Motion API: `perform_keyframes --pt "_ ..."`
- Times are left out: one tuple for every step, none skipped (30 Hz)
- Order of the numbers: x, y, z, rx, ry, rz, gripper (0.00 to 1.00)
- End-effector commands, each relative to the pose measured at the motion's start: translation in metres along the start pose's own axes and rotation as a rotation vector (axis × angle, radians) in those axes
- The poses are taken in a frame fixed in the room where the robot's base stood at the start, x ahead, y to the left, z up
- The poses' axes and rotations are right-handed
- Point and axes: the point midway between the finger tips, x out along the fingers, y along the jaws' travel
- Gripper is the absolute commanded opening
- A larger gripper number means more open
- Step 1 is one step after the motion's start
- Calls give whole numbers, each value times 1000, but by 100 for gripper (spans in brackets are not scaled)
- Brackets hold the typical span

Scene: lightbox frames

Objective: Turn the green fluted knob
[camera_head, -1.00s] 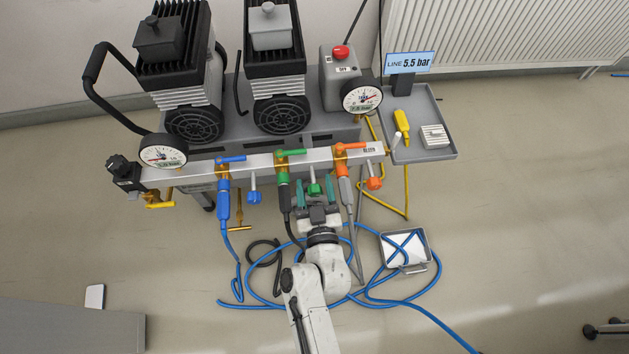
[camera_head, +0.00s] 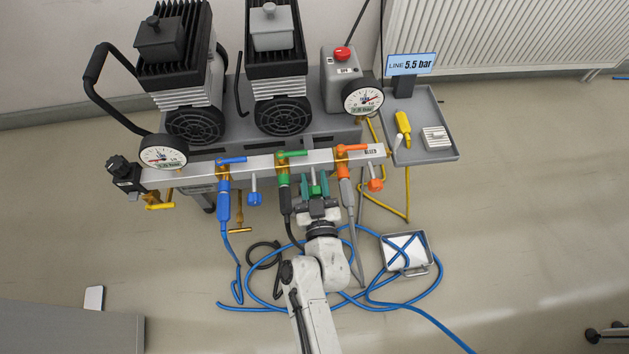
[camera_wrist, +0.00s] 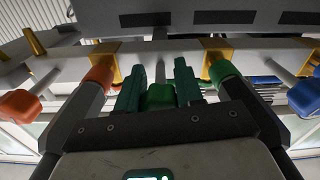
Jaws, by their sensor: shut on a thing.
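The green fluted knob (camera_head: 315,189) is below the grey manifold bar (camera_head: 262,165), between the green-handled and orange-handled valves. My gripper (camera_head: 314,185) reaches up to it from below, with one teal finger on each side, shut on the knob. In the wrist view the green knob (camera_wrist: 160,96) sits between the two teal fingertips (camera_wrist: 159,88), and its stem runs up behind it to the bar. The fingers hide the knob's sides.
A blue knob (camera_head: 254,198) and an orange knob (camera_head: 375,185) flank the green one. Hoses hang close beside my gripper, including an orange-ended one (camera_head: 344,170). Blue hose loops lie on the floor around a small tray (camera_head: 431,268). A sign reads LINE 5.5 bar (camera_head: 410,63).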

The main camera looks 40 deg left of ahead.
Motion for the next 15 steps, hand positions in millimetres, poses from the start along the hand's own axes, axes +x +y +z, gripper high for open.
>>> perform_keyframes --pt "0 0 1 0 -1 0 9" --pt "0 0 1 0 -1 0 6" --pt "0 0 1 0 -1 0 5" --pt "0 0 1 0 -2 0 5" --pt "0 0 1 0 -2 0 5" --pt "0 0 1 0 -2 -1 5" --pt "0 0 1 2 -2 -1 5" --pt "0 0 1 6 -2 -1 5" --pt "0 0 1 21 -2 0 5" --pt "0 0 1 35 -2 0 5" --pt "0 0 1 51 -3 0 5" --pt "-1 0 1 71 -3 0 5" --pt "-1 0 1 84 -3 1 5" --pt "-1 0 1 94 -3 1 5" --pt "-1 0 2 103 -3 1 5"
